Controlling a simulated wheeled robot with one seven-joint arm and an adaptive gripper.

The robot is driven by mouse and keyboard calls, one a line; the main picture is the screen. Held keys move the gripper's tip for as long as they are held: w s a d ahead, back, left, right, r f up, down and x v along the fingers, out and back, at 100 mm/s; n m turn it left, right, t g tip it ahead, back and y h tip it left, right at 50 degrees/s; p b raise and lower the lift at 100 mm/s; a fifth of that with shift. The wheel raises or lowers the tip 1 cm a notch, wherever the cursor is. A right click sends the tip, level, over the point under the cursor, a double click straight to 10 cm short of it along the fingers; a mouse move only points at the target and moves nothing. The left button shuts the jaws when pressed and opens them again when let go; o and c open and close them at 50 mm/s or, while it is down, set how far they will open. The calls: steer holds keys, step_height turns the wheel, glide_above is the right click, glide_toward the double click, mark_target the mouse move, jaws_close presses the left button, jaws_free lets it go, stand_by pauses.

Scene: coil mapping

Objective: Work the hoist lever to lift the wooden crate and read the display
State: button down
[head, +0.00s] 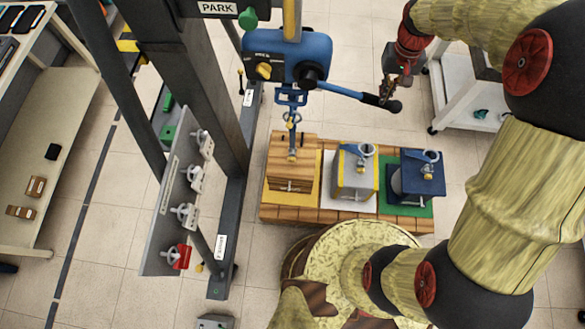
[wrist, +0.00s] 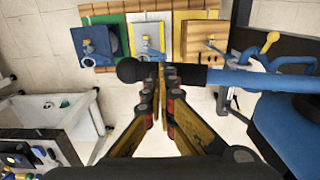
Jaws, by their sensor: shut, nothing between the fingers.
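The blue hoist (head: 305,50) hangs from a dark frame. Its blue lever (head: 338,89) extends right and ends in a black grip (head: 380,102). The wooden crate (head: 292,165) sits on the yellow patch of a wooden pallet, below the hoist's hook and chain (head: 291,118). My gripper (head: 388,92) is shut and empty at the black grip. In the wrist view its fingertips (wrist: 161,80) meet beside the grip (wrist: 185,73); I cannot tell whether they touch it. The crate (wrist: 203,38) also shows there. No readable display shows.
A grey load (head: 352,180) and a dark blue load (head: 420,175) stand right of the crate on the pallet (head: 285,217). A panel of clamps (head: 170,215) stands left. A white cart (head: 460,95) is at right. Floor between cart and pallet is clear.

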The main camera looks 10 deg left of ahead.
steer(key=shift+f, duration=0.1)
step_height(320, 180, up, 18)
steer(key=a+p, duration=0.1)
steer(key=p, duration=1.1)
steer(key=shift+a+r, duration=0.2)
steer(key=shift+a, duration=0.1)
steer(key=shift+f, duration=0.1)
